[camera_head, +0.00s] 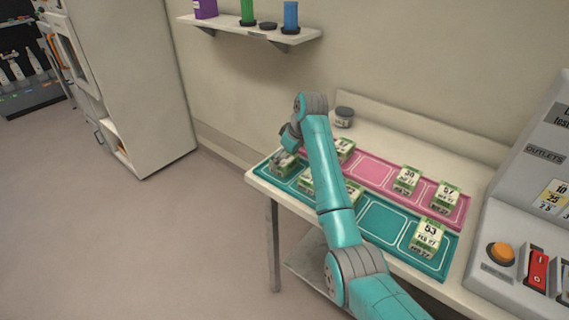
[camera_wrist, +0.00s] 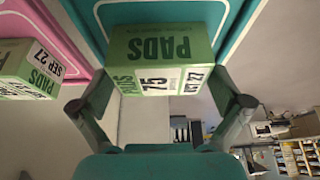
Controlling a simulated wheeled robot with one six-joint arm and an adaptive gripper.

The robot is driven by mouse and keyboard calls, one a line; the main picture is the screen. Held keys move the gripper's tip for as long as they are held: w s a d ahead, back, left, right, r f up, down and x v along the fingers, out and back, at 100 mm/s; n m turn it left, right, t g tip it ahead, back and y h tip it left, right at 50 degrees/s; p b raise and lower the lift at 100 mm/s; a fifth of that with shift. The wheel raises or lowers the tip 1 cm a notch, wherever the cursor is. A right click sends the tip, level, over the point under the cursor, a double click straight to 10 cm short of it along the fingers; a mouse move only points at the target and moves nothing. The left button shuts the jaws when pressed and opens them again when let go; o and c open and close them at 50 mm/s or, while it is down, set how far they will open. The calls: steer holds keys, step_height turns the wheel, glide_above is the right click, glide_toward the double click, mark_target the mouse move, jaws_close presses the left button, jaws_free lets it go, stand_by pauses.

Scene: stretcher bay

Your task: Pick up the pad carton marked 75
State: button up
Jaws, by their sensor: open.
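My gripper (camera_wrist: 162,103) is open, with one finger towards each side of this carton. I cannot tell whether the fingers touch it. In the head view a carton (camera_head: 283,166) sits at the left end of the teal tray (camera_head: 381,219), under my gripper; its number is not readable there. My arm hides part of the tray and cartons behind it.
Another PADS carton (camera_wrist: 32,68), marked SEP 27, lies left in the wrist view. Cartons marked 53 (camera_head: 427,238), 30 (camera_head: 406,180) and 57 (camera_head: 446,196) stand farther right, some on the pink tray (camera_head: 375,172). A grey jar (camera_head: 344,117) stands behind. A control console (camera_head: 530,215) bounds the right.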

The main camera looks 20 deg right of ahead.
steer(key=c, duration=1.1)
steer(key=shift+o, duration=0.2)
steer(key=shift+r, duration=0.1)
